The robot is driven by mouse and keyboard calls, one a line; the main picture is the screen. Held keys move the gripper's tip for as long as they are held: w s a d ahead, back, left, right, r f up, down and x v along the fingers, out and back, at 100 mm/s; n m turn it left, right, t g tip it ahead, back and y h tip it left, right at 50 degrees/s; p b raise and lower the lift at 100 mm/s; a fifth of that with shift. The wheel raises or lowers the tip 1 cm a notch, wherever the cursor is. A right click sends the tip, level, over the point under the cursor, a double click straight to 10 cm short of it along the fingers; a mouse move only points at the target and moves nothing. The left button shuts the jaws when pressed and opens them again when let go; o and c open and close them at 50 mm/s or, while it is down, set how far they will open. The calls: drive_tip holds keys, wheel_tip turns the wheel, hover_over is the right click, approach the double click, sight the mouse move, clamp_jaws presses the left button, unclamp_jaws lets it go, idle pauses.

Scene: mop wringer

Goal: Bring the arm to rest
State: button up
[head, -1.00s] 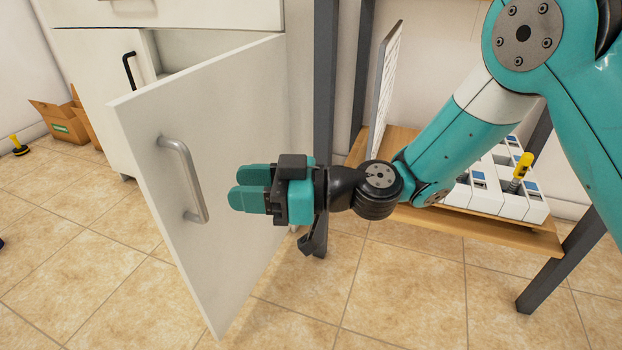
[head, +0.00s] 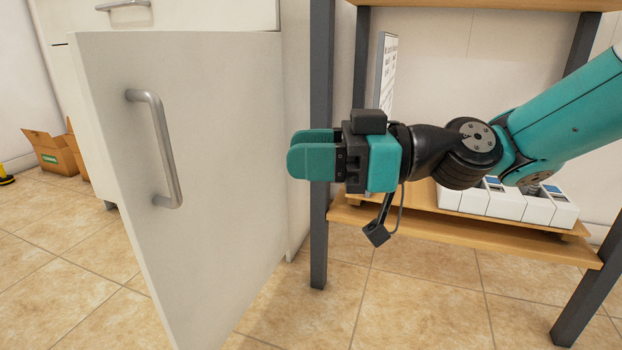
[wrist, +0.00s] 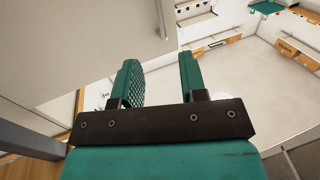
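My gripper (head: 315,156) is in the middle of the head view, its teal fingers pointing left toward the open cabinet door. The arm reaches in from the right edge. In the wrist view the two fingers (wrist: 162,82) stand apart with nothing between them. The white cabinet door (head: 225,150) hangs open to the left of the fingertips, with a silver bar handle (head: 165,150) on its face. The fingers are clear of the handle; whether they touch the door panel I cannot tell for sure, though a gap seems to show.
A shelf rack with dark posts (head: 320,240) and wooden boards (head: 480,235) stands behind the arm. White boxes (head: 505,204) sit on its lower board. A cardboard box (head: 52,150) is on the floor at far left. Tiled floor (head: 410,310) in front is clear.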

drive_tip(key=shift+d, duration=0.15)
drive_tip(key=s+d+r+m+t+h+p, duration=0.1)
drive_tip(key=s+d+r+m+h+p, duration=0.7)
drive_tip(key=p, duration=0.7)
drive_tip(key=s+d+r+m+h+p, duration=0.3)
drive_tip(key=s+d+r+h+p, duration=0.25)
drive_tip(key=d+r+p, duration=0.75)
drive_tip(key=a+r+p, duration=0.3)
drive_tip(key=r+p, duration=3.1)
drive_tip(key=p, duration=0.5)
drive_tip(key=shift+s+r+m, duration=0.15)
drive_tip(key=shift+s+m, duration=0.15)
drive_tip(key=shift+s, duration=0.15)
